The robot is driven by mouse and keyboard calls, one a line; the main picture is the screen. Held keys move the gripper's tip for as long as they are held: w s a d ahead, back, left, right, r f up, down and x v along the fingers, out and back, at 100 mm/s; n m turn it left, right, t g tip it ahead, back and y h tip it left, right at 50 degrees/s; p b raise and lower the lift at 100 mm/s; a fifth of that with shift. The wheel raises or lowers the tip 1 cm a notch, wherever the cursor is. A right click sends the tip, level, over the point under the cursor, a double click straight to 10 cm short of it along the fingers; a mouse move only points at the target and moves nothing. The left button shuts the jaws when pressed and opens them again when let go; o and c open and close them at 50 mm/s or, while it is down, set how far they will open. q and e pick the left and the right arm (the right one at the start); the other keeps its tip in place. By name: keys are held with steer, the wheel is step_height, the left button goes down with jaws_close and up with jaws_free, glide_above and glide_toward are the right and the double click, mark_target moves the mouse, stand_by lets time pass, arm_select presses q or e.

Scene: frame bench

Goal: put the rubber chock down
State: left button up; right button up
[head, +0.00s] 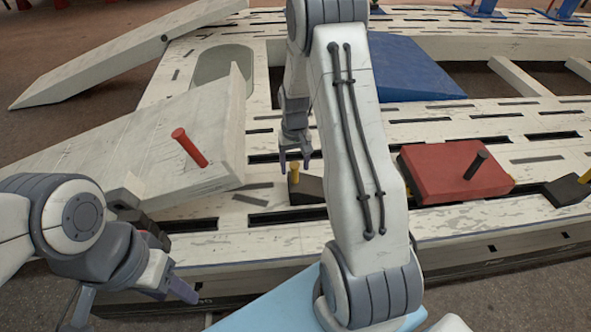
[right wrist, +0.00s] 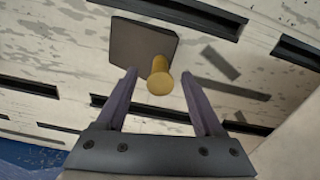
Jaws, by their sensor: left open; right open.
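The rubber chock, a dark flat block (head: 311,188) with an upright yellow peg (head: 294,174), sits on the pale slatted bench (head: 285,238), partly hidden behind my right arm. In the right wrist view the dark block (right wrist: 141,46) lies flat on the bench, and its yellow peg (right wrist: 160,80) points towards the camera. My right gripper (head: 295,166) is open just above the chock. In the right wrist view its fingertips (right wrist: 159,76) are either side of the peg, with gaps showing. My left gripper (head: 132,297) is open and empty at the bench's front left.
A red block with a dark peg (head: 450,172) and another dark block with a yellow peg (head: 565,191) sit to the right. A pale wedge with a red peg (head: 150,140) stands at left. A blue wedge (head: 410,70) lies behind my right arm.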

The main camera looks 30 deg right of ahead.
step_height(320, 180, up, 8)
steer(key=shift+p, duration=1.05)
steer(key=s+a+r+n, duration=0.3)
steer(key=s+a+r, duration=0.15)
steer(key=a, duration=0.55)
steer(key=s+a+r+n, duration=0.2)
steer(key=s+a+r, duration=0.25)
steer(key=a, duration=0.65)
steer(key=s+a+r+n, duration=0.1)
steer(key=s+a+n, duration=0.2)
steer(key=s, duration=0.5)
steer(key=s+a+r+n+y, duration=0.1)
steer(key=s+a+r+n, duration=0.1)
steer(key=s, duration=0.6)
steer(key=shift+s+a+r+n, duration=0.3)
steer(key=shift+a+n, duration=0.1)
steer(key=shift+a, duration=0.45)
